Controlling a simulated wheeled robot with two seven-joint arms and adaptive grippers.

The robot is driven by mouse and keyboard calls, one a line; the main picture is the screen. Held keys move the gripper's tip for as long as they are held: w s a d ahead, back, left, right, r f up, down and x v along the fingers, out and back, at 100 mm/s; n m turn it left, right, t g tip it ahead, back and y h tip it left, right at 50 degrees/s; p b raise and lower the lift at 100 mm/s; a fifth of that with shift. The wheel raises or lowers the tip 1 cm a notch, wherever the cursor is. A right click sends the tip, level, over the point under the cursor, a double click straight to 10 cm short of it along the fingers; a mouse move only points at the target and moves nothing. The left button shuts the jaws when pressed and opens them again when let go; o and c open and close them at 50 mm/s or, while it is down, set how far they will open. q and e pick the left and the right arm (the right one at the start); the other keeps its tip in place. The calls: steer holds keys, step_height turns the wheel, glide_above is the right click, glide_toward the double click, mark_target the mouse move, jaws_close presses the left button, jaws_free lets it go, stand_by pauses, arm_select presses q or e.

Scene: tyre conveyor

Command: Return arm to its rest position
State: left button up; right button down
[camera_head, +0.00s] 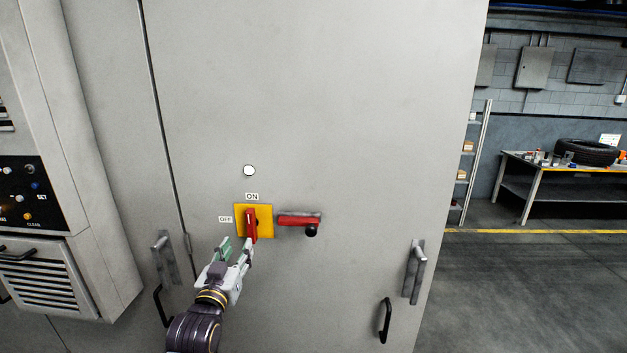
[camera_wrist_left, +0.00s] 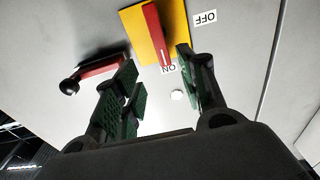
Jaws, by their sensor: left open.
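My left gripper (camera_head: 236,243) is in front of the grey cabinet door (camera_head: 330,110), just below the rotary switch. Its green-padded fingers are open and empty. The switch has a red handle (camera_head: 251,222) on a yellow plate (camera_head: 266,212). The handle stands upright, in line with the ON label (camera_head: 252,196); the OFF label (camera_head: 225,219) is to the left. In the left wrist view, the open gripper (camera_wrist_left: 157,60) shows with the red handle (camera_wrist_left: 154,28) close to its fingertips. I cannot tell whether a finger touches it. My right gripper is not in view.
A red lever (camera_head: 298,220) with a black knob is right of the switch. Door handles (camera_head: 415,272) and (camera_head: 163,258) and a black pull (camera_head: 385,320) stick out. A control panel (camera_head: 25,195) is at left.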

arm_select(q)
steer(key=d+f+m+g+h, duration=0.1)
steer(key=d+f+g, duration=0.15)
steer(key=f, duration=1.85)
steer(key=d+f+g, duration=0.1)
steer(key=f+g, duration=0.3)
steer(key=f, duration=1.7)
steer(key=s+a+f+g+b, duration=0.1)
steer(key=s+a+f+g, duration=0.15)
steer(key=s+f, duration=1.2)
steer(key=s+a+f+g+b, duration=0.1)
steer(key=s+f+g, duration=0.3)
steer(key=s+f, duration=1.05)
steer(key=s+a+f+g, duration=0.1)
steer(key=s+f, duration=0.3)
steer(key=s, duration=0.4)
steer(key=s+a+f+g+y+b, duration=0.1)
steer(key=s+a+f+g, duration=0.1)
steer(key=s+f, duration=0.3)
steer(key=s+a+f+m+g+b, duration=0.1)
steer(key=s+f, duration=0.3)
steer(key=s, duration=0.8)
steer(key=shift+a+f+g+y, duration=0.25)
steer(key=shift+a+g+y, duration=0.05)
steer(key=shift+a, duration=0.3)
steer(key=shift+c, duration=0.6)
